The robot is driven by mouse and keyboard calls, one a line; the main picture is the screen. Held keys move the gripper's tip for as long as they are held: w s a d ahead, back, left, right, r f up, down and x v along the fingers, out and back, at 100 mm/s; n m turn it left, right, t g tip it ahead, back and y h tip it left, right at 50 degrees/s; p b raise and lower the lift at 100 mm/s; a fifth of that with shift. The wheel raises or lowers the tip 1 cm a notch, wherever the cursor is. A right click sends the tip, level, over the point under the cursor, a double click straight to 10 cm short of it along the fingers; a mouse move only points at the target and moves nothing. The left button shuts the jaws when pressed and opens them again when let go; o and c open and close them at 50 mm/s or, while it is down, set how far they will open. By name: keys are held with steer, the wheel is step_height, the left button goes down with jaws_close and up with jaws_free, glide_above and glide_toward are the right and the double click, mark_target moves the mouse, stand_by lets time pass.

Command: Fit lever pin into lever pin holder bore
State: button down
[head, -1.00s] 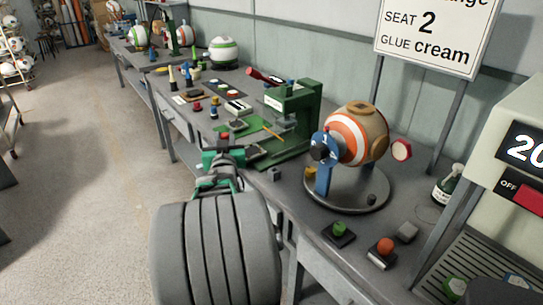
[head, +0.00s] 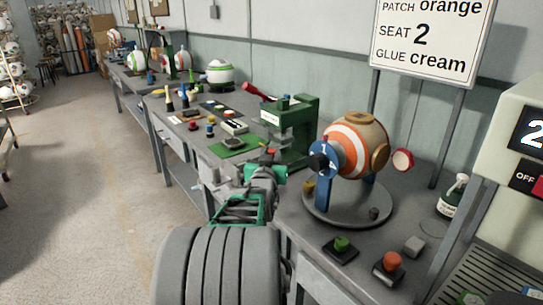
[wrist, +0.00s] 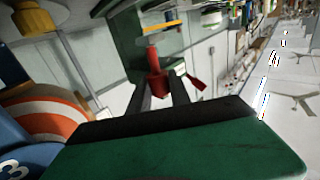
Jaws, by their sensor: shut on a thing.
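My gripper (head: 268,160) is in front of the green press (head: 291,128), above the front of the bench. In the wrist view my gripper (wrist: 160,82) is shut on a small red piece, which I take to be the lever pin (wrist: 153,62). It points away from the fingers; a bit of red also shows at the gripper in the head view. The press has a red lever handle (head: 259,92) at its upper left. A yellow-orange bar (wrist: 161,28) lies past the red piece in the wrist view. I cannot make out the pin holder's bore.
A striped ball (head: 352,143) sits on a stand with a round grey base (head: 347,205) right of my gripper. A sign (head: 427,38) stands behind. Small parts and a green mat (head: 236,146) lie left of the press.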

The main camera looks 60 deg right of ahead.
step_height(320, 180, down, 5)
steer(key=b, duration=0.4)
steer(key=shift+b, duration=1.05)
stand_by(1.3)
steer(key=shift+f, duration=0.1)
steer(key=shift+f+b, duration=0.3)
steer(key=shift+b, duration=0.1)
steer(key=shift+f+b, duration=2)
steer(key=c, duration=1.1)
jaws_free()
